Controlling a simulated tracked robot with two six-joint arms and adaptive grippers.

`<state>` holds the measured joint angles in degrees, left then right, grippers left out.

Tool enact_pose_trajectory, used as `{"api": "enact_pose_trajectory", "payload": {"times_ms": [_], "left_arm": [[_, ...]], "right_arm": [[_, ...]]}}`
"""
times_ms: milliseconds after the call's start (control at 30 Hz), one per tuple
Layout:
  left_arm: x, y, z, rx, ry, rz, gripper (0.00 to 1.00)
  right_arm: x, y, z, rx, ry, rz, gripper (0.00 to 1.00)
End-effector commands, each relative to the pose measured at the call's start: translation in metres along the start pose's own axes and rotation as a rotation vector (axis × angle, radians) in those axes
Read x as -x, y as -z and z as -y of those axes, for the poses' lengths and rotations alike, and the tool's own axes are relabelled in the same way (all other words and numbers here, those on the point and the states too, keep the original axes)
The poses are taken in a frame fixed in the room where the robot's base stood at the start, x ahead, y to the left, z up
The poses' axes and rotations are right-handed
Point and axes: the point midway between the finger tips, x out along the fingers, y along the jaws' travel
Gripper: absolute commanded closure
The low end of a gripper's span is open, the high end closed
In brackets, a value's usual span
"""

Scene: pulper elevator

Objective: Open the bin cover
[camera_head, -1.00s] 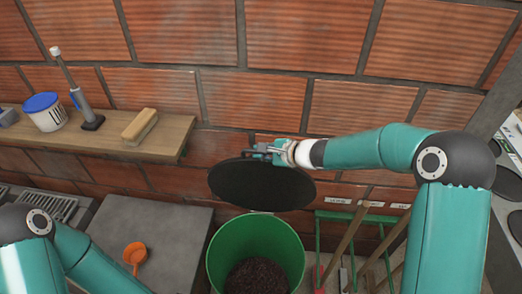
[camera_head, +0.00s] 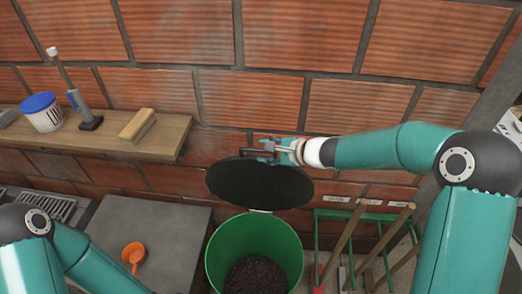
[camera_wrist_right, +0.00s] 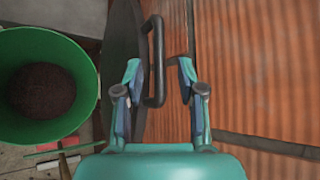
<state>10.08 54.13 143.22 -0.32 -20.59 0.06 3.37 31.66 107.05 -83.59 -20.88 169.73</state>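The black round bin cover (camera_head: 258,185) stands raised and tilted back above the rear rim of the green bin (camera_head: 225,258). The bin's mouth is uncovered and shows dark material inside. My right gripper (camera_head: 268,151) is at the top edge of the cover, on its wall side. In the right wrist view, my right gripper (camera_wrist_right: 160,72) has its two fingers spread apart. The cover's dark handle (camera_wrist_right: 157,60) lies between them, with gaps visible on both sides. The cover (camera_wrist_right: 123,45) shows nearly edge-on there, beside the left finger. My left gripper is out of view.
A wooden shelf (camera_head: 90,140) on the brick wall holds a white tub (camera_head: 43,115), a brush (camera_head: 138,125) and a tool on a stand. An orange scoop (camera_head: 133,254) lies on the grey surface left of the bin. Wooden-handled tools stand in a green rack (camera_head: 320,240) at right.

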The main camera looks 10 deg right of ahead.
Motion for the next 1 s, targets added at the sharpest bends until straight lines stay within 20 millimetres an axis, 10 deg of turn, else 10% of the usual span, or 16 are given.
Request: {"api": "enact_pose_trajectory", "payload": {"times_ms": [300, 1000], "left_arm": [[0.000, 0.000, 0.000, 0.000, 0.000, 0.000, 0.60], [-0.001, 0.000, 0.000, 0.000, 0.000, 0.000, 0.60]], "right_arm": [[0.039, 0.000, 0.000, 0.001, 0.006, 0.002, 0.61], [0.039, -0.002, -0.001, 0.003, 0.004, 0.004, 0.61]]}}
